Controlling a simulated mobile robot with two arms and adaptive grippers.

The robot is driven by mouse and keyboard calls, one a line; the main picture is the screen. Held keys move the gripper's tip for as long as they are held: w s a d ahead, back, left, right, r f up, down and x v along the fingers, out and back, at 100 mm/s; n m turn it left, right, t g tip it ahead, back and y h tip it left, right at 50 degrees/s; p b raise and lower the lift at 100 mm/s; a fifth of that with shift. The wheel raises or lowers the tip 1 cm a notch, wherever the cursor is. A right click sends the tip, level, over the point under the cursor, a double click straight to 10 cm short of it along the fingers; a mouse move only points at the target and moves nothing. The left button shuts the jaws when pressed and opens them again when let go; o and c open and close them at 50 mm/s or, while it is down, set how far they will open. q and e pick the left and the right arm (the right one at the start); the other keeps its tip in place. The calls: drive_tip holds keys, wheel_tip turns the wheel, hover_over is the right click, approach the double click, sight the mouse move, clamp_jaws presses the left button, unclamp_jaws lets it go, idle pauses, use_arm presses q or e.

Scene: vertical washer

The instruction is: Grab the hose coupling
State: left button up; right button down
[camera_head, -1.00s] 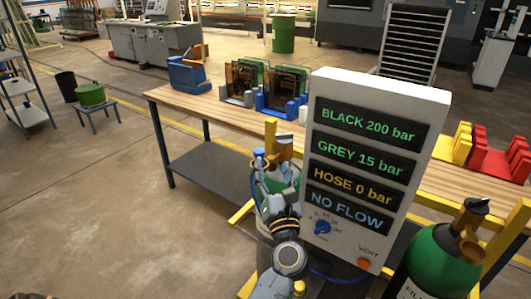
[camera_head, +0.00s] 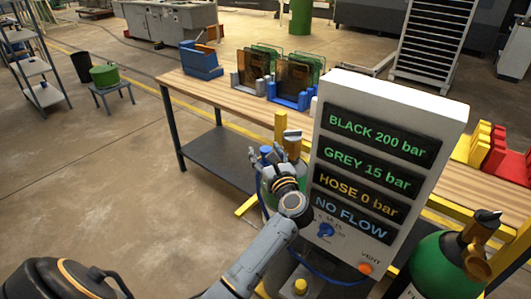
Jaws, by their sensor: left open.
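My left gripper (camera_head: 264,160) reaches up from below, just left of the display panel (camera_head: 383,160), in front of a green gas cylinder (camera_head: 268,190) with a brass-coloured valve (camera_head: 292,138). It is open. A small blue part (camera_head: 266,150) shows at the fingers; I cannot tell whether it is the hose coupling or whether the fingers touch it. A thin blue hose (camera_head: 318,274) runs below the panel, and part of it shows left of the cylinder. The panel reads BLACK 200 bar, GREY 15 bar, HOSE 0 bar, NO FLOW. My right gripper is not in view.
A second green cylinder (camera_head: 440,262) stands at the lower right. A wooden workbench (camera_head: 215,92) behind the panel carries a blue bin (camera_head: 200,62) and racks. A blue knob (camera_head: 325,230) and orange vent button (camera_head: 365,267) are on the panel.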

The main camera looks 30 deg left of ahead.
use_arm(q)
clamp_jaws()
idle(0.3)
